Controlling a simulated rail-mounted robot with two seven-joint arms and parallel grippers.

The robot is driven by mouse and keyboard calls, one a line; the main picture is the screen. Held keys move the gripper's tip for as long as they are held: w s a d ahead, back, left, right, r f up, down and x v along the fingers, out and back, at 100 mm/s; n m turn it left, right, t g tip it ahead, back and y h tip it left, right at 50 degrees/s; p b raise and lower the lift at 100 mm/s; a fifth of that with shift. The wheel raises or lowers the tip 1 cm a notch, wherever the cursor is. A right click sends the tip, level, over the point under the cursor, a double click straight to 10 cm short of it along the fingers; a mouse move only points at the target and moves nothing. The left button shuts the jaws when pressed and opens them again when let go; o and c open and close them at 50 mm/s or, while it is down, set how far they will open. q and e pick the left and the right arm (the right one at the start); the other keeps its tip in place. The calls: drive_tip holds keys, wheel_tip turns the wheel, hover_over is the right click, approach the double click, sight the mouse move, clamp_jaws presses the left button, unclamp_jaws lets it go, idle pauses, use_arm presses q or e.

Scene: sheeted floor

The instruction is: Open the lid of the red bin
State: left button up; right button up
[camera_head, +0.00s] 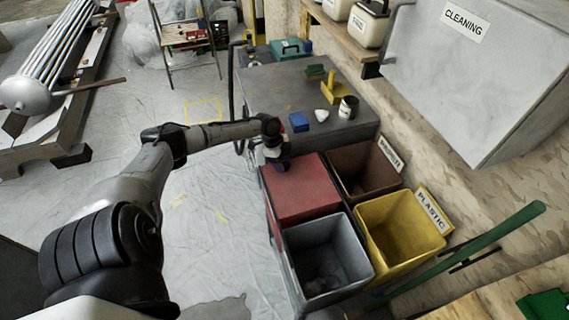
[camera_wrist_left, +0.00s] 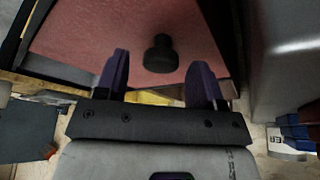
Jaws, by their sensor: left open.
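The red bin's flat lid (camera_head: 300,189) lies shut in the head view, at the back left of a group of bins. In the left wrist view the red lid (camera_wrist_left: 90,35) fills the top and bears a black round knob (camera_wrist_left: 160,54). My left gripper (camera_head: 279,165) is over the lid's far left part in the head view and hides the knob there. In the wrist view my left gripper (camera_wrist_left: 158,65) is open, with the knob showing between its two purple fingertips. I cannot tell whether they touch it. My right gripper is out of view.
Open bins stand beside the red one: brown (camera_head: 365,167), yellow (camera_head: 402,226) marked PLASTIC, and grey (camera_head: 326,256). A grey bench (camera_head: 270,95) with small items stands behind. A cleaning cabinet (camera_head: 470,75) and green handle (camera_head: 490,235) are at right. Sheeted floor (camera_head: 215,205) at left is mostly clear.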

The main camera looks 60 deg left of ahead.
use_arm(q)
drive_tip(key=shift+w+d+f, duration=0.1)
drive_tip(key=shift+f, duration=0.3)
drive_tip(key=shift+c, duration=0.3)
clamp_jaws()
